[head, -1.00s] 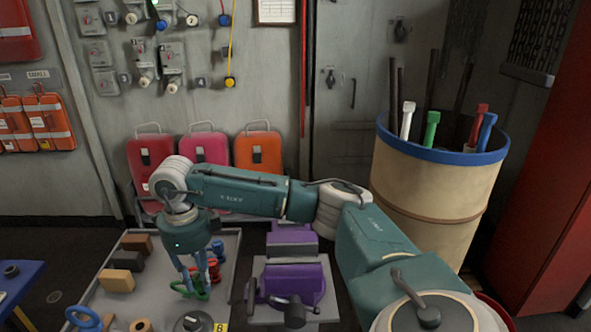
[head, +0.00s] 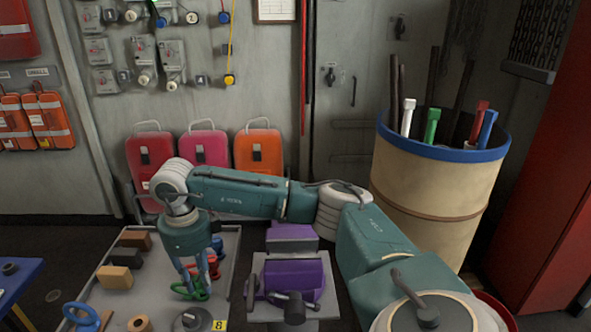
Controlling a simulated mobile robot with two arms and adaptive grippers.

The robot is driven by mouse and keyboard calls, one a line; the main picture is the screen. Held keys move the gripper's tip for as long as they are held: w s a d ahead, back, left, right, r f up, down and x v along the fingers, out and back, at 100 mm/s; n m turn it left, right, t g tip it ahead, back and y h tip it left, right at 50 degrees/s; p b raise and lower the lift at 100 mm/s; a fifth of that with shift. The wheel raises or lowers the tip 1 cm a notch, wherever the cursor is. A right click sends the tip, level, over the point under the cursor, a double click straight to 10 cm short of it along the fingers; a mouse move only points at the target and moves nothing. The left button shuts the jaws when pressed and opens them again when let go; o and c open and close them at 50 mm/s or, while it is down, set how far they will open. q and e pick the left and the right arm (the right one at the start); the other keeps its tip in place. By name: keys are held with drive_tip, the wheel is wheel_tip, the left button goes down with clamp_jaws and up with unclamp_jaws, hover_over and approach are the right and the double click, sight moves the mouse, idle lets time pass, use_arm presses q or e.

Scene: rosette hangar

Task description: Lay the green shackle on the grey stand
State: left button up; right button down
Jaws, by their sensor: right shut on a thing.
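The green shackle (head: 188,290) is low over or on the grey tray-like table top (head: 165,268) at the lower left of the head view. My right gripper (head: 194,284) points down and is shut on the shackle; its fingers hide part of it. I cannot tell whether the shackle touches the surface. A round dark grey piece (head: 190,321) with a knob is just in front, by a yellow number tag; I cannot tell whether it is the grey stand. My left gripper is not in view.
A blue shackle (head: 82,318), tan and black blocks (head: 115,277), a tan ring (head: 140,324) and a red spool (head: 214,268) share the table top. A purple vise (head: 292,280) stands to the right. A barrel (head: 435,190) with several tools is farther right.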

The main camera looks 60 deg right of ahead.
drive_tip(key=c, duration=1.4)
unclamp_jaws()
drive_tip(key=shift+r, duration=0.1)
wheel_tip(320, 180, up, 12)
